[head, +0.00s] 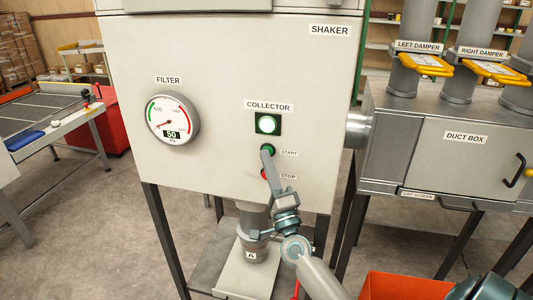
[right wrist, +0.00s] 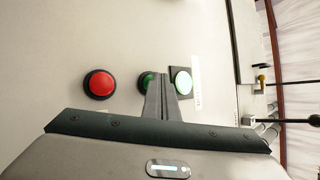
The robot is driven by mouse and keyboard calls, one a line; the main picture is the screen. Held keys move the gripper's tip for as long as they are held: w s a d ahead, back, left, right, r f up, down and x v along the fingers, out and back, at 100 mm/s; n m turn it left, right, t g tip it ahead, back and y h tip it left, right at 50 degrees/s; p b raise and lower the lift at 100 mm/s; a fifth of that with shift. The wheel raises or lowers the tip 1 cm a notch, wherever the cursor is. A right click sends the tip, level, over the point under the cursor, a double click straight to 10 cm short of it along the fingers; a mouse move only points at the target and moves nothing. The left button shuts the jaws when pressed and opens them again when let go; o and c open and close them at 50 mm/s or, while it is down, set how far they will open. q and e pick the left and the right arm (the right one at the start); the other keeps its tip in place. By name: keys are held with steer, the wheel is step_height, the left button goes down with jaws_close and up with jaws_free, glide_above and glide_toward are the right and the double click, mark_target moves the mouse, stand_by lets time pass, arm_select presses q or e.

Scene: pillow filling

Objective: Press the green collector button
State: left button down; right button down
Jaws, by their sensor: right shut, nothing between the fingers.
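The green collector button (head: 267,146) sits on the front panel (head: 222,95), beside the START label and below the lit green lamp (head: 267,124). My right gripper (head: 266,152) is shut and empty, with its fingertips at the lower part of the button. Touch or a small gap cannot be told. In the right wrist view the closed fingers (right wrist: 158,80) partly cover the green button (right wrist: 146,79). The lamp (right wrist: 182,80) shows to their right there. My left gripper is not in view.
The red STOP button (head: 264,174) is just below, partly behind my gripper; it shows clear in the wrist view (right wrist: 100,83). A round filter gauge (head: 172,118) is on the left of the panel. The duct box (head: 465,160) stands at right, an orange bin (head: 400,287) below.

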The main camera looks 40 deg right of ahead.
steer(key=shift+s+a, duration=0.1)
steer(key=shift+s+a+p, duration=0.3)
steer(key=shift+s+a, duration=0.2)
steer(key=shift+a, duration=0.05)
stand_by(0.4)
steer(key=s+a+p, duration=0.1)
steer(key=s+a, duration=0.2)
steer(key=shift+s+a, duration=0.1)
steer(key=shift+a, duration=0.3)
stand_by(0.9)
